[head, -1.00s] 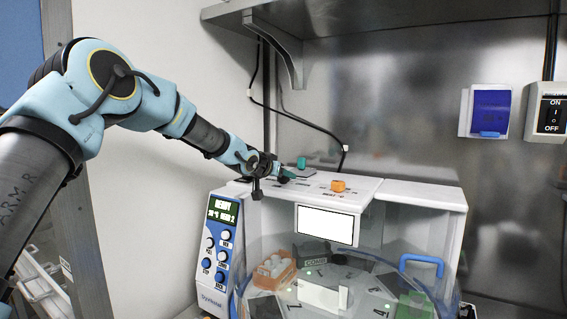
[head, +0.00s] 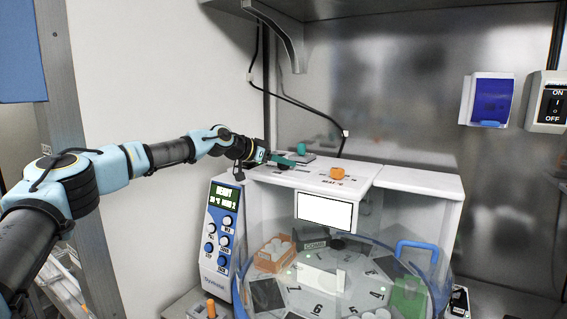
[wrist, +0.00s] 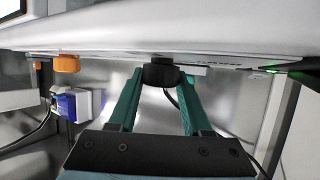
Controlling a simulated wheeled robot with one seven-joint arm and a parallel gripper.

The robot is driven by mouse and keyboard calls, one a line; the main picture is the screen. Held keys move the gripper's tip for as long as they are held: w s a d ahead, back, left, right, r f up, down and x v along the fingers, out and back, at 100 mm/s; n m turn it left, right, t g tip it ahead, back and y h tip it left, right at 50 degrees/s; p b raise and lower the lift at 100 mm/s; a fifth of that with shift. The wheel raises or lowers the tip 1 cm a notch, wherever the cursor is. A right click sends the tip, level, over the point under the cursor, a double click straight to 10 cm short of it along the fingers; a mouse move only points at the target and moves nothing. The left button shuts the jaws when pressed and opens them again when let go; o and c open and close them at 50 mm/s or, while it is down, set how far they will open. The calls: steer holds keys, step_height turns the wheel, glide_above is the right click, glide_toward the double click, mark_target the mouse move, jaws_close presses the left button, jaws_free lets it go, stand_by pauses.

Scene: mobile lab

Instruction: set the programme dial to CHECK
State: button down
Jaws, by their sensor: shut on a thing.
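The dial in the wrist view is a dark round knob (wrist: 160,72) on the white top of the machine, which appears upside down there. My gripper (head: 291,157) has teal fingers and reaches the machine's top from the left in the head view. In the wrist view its fingertips are on either side of the knob, shut on it. In the head view the knob is hidden or too small to make out between the fingers. The marks around it, including CHECK, cannot be read, so I cannot tell where it points.
An orange knob (head: 337,173) stands on the machine's top (head: 385,177), right of my gripper. The front panel (head: 220,236) has a lit READY display and several small knobs. Below is a clear round drum (head: 345,285). A metal shelf (head: 395,10) overhangs behind.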

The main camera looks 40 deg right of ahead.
steer(key=shift+f+m+g+y, duration=0.15)
steer(key=shift+m+g+y, duration=0.35)
steer(key=shift+m+g, duration=0.9)
steer(key=shift+f+m+g+y, duration=0.15)
steer(key=shift+m+g+y, duration=0.35)
steer(key=shift+g, duration=0.2)
steer(key=c, duration=0.6)
jaws_free()
steer(key=shift+c, duration=0.2)
steer(key=o, duration=0.3)
steer(key=shift+r, duration=0.2)
steer(key=b+v, duration=0.3)
steer(key=v, duration=0.3)
steer(key=shift+w+a+f, duration=0.1)
steer(key=shift+a, duration=0.15)
steer(key=shift+w+a+r+b, duration=0.2)
steer(key=shift+a+r+b, duration=0.1)
steer(key=shift+a, duration=0.05)
